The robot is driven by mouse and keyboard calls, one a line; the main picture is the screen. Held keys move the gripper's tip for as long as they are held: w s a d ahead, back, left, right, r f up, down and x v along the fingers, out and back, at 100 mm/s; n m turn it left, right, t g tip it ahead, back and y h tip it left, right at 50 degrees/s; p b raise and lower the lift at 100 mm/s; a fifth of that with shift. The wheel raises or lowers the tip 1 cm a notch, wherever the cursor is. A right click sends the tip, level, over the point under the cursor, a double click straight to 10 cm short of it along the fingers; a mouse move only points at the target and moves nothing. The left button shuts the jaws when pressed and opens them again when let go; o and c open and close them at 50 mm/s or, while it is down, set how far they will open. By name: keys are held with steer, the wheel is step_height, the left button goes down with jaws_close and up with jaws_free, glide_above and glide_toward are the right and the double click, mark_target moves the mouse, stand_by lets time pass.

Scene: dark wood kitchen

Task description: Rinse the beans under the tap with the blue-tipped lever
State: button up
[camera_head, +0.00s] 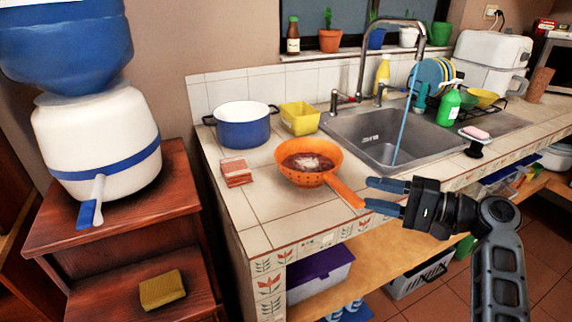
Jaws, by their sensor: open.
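An orange strainer-like pan (332,156) sits on the tiled counter left of the sink, its orange handle pointing towards the lower right. Dark brown beans (297,163) with a pale patch lie in it. My gripper (371,193) is open and empty, its two blue-grey fingers pointing left at the end of the handle; I cannot tell whether they touch it. The sink tap (364,60) arches over the basin, with a blue stream (403,125) below its spout. Its small levers (335,99) are too small for me to tell their tip colours. The water dispenser (95,130) has a white tap with a blue tip (88,214).
The metal sink (350,128) is right of the pan. A blue pot (243,130), yellow container (300,118) and reddish block (236,172) stand near the pan. A green bottle (448,107) and dish rack are beyond the basin. The counter's front left is clear.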

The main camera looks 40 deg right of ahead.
mark_target(343, 183)
steer(key=x, duration=0.2)
steer(key=p+x, duration=0.1)
steer(key=x, duration=0.5)
steer(key=shift+w+a+r, duration=0.1)
steer(key=shift+r, duration=0.25)
steer(key=shift+c, duration=0.3)
jaws_close()
